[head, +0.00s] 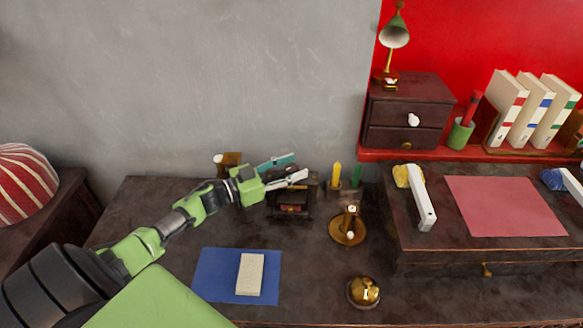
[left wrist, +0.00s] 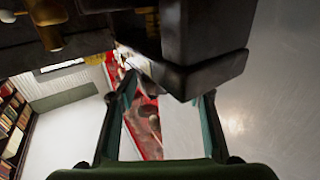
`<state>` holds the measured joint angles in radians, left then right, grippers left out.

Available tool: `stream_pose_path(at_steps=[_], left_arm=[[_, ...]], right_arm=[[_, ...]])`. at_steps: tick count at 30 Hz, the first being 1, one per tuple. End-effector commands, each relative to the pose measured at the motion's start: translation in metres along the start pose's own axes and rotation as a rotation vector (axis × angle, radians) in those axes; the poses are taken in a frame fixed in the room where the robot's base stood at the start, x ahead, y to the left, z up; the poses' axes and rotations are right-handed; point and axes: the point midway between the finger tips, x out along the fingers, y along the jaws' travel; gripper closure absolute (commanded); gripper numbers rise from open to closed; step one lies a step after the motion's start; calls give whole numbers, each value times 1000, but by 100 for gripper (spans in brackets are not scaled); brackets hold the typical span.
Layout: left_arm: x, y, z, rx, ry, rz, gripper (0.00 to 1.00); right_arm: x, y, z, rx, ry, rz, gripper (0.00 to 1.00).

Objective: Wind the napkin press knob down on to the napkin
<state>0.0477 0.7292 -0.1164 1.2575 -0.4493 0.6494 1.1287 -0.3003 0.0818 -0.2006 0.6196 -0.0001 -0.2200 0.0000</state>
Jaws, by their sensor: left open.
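The napkin press appears to be the small dark frame (head: 290,200) on the desk against the wall, with something reddish low inside it. I cannot make out its knob, which may be hidden behind my gripper. My left gripper (head: 298,166) is open at the top of this frame, its teal and pale fingers spread. In the left wrist view, a dark block (left wrist: 205,45) fills the upper middle, just beyond the spread fingers (left wrist: 160,98). I cannot tell whether the fingers touch anything. My right gripper is not in view.
A brass candle holder (head: 348,229) and yellow and green candles stand right of the press. A brass bell-like object (head: 364,291) is near the front edge. A blue mat (head: 213,278) with a pale block lies at front left. A raised writing box (head: 430,257) stands at right.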

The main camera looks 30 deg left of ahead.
Motion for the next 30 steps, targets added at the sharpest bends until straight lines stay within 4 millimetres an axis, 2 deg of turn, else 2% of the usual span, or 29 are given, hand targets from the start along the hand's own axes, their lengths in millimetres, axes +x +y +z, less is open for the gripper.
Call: stream_pose_path(at_steps=[4, 7, 21, 25, 30], left_arm=[[-2, 0, 1, 0, -1, 0, 55], [-12, 0, 2, -1, -4, 0, 55], [-99, 0, 2, -2, -4, 1, 55], [-113, 0, 1, 0, -2, 1, 55], [-119, 0, 0, 0, 0, 0, 55]], right_arm=[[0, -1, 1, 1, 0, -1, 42], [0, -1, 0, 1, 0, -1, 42], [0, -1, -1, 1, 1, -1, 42], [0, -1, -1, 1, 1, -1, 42], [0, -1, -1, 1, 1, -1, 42]])
